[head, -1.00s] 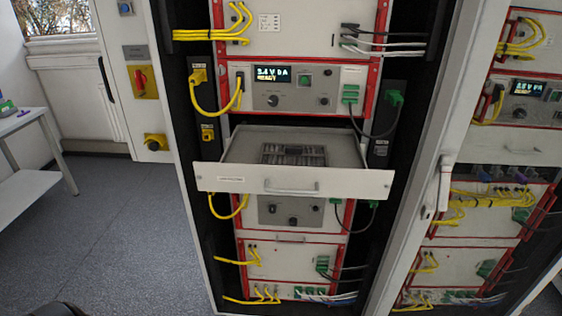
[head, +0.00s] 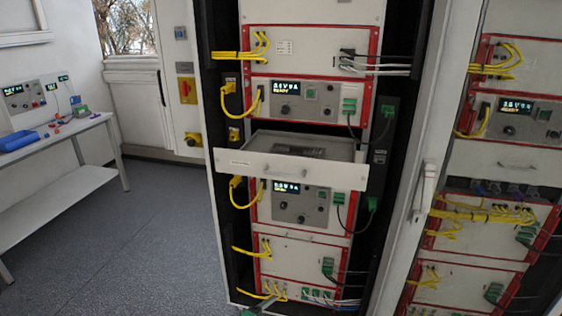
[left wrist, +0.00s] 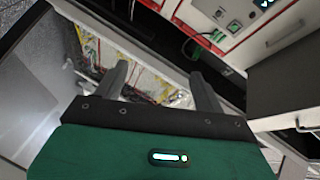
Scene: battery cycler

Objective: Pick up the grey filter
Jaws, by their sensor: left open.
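I cannot make out a grey filter for certain. An open drawer (head: 291,168) sticks out of the middle of the rack in the head view. A dark, slotted flat item (head: 300,151) lies in it, partly hidden by the drawer front, and I cannot tell whether it is the filter. My left gripper (left wrist: 162,80) shows in the left wrist view, its two grey fingers spread with nothing between them. Cables and a glassy panel show past the fingers. My right gripper is not in view.
A second rack (head: 497,160) stands at the right, behind a door edge with a handle (head: 425,185). Yellow cables (head: 236,192) hang beside the drawer. A white bench (head: 62,130) with a blue tray (head: 18,140) is at the left. The grey floor (head: 150,230) between is clear.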

